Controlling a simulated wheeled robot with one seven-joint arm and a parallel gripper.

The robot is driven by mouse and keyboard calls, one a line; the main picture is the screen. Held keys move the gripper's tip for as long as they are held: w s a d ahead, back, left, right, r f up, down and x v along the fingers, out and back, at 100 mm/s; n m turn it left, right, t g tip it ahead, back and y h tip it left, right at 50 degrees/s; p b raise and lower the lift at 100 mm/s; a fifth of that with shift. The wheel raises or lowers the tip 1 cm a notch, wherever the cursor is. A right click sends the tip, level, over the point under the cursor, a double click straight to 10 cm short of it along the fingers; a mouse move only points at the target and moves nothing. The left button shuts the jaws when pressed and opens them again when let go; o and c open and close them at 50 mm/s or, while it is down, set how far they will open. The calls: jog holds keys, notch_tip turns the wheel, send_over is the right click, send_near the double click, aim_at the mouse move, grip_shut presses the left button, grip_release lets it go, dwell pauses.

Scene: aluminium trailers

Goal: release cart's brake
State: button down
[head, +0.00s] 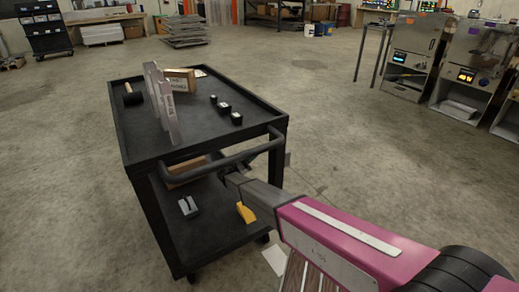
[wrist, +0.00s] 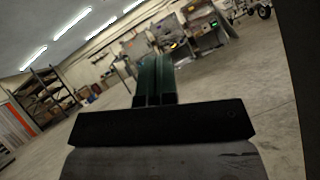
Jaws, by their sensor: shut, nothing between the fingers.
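The black two-shelf cart (head: 165,145) stands left of centre in the head view. Its tubular push handle (head: 215,163) runs along the near end. My gripper (head: 226,172) is shut and empty, just below or beside the handle; I cannot tell whether they touch. In the wrist view the dark fingers (wrist: 154,80) are together, and the cart is not clearly recognisable there. A yellow piece (head: 246,213) shows below my arm near the lower shelf; I cannot tell whether it belongs to the brake. A caster (head: 265,238) shows under the near right corner.
The cart top holds upright grey plates (head: 166,105), a mallet (head: 132,96), a cardboard box (head: 179,77) and small black blocks (head: 225,107). A grey part (head: 188,206) lies on the lower shelf. Machines (head: 413,58) stand far right. The concrete floor (head: 340,130) right of the cart is open.

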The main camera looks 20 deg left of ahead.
jog(key=s+r+x, duration=0.1)
jog(key=r+x, duration=0.1)
jog(key=x, duration=0.9)
jog(key=shift+s+r, duration=0.2)
jog(key=shift+r, duration=0.1)
